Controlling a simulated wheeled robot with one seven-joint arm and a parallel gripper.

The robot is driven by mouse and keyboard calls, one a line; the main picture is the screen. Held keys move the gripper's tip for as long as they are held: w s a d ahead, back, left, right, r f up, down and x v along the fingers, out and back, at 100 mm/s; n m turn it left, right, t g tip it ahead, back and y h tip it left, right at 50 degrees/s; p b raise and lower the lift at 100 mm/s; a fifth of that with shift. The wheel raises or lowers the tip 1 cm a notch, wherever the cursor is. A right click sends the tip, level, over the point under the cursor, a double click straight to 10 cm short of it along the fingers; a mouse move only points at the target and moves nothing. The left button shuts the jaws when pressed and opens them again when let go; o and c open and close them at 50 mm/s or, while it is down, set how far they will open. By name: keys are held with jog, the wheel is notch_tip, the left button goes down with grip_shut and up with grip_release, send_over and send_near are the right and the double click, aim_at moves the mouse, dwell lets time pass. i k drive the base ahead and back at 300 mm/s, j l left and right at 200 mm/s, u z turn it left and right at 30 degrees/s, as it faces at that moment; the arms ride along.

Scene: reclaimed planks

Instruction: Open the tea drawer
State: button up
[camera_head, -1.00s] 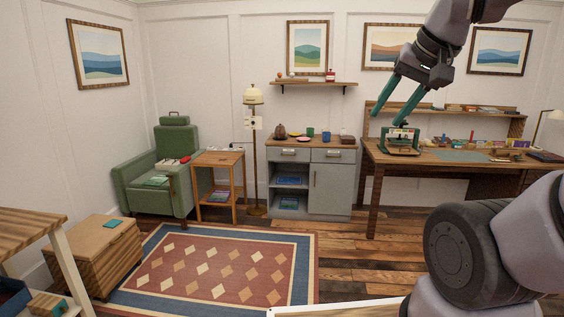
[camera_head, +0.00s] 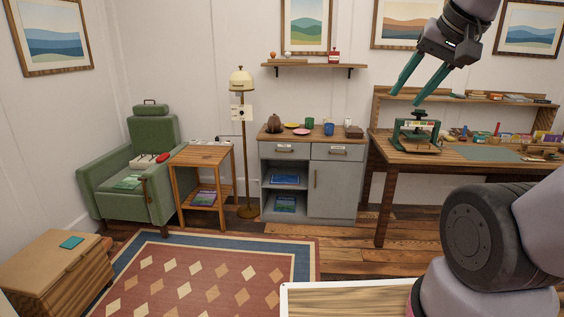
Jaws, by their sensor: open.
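A grey cabinet (camera_head: 334,190) with a wooden top stands against the back wall. It has two shut drawers side by side under the top, a left drawer (camera_head: 285,157) and a right drawer (camera_head: 350,153). Each has a handle and a small pale label, too small to read, so I cannot tell which is the tea drawer. My gripper (camera_head: 407,96) is at the upper right, its two green fingers apart and pointing down-left. It is empty, in the air in front of the back wall, and touches no drawer.
A teapot-like brown object (camera_head: 274,124), plates and cups stand on the cabinet top. A floor lamp (camera_head: 243,150) and wooden side table (camera_head: 203,162) stand to its left, a desk (camera_head: 450,158) to its right. The patterned rug (camera_head: 215,270) and floor before the cabinet look clear.

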aim_at(267, 149)
jog(key=i, duration=1)
jog(key=i+l+u, duration=0.15)
jog(key=i, duration=0.9)
jog(key=i+l+u, duration=0.1)
jog(key=i+u, duration=0.15)
jog(key=i, duration=0.2)
jog(key=i+l+u, duration=0.25)
jog(key=i, duration=0.15)
jog(key=i+l+u, duration=0.3)
jog(key=i, duration=0.15)
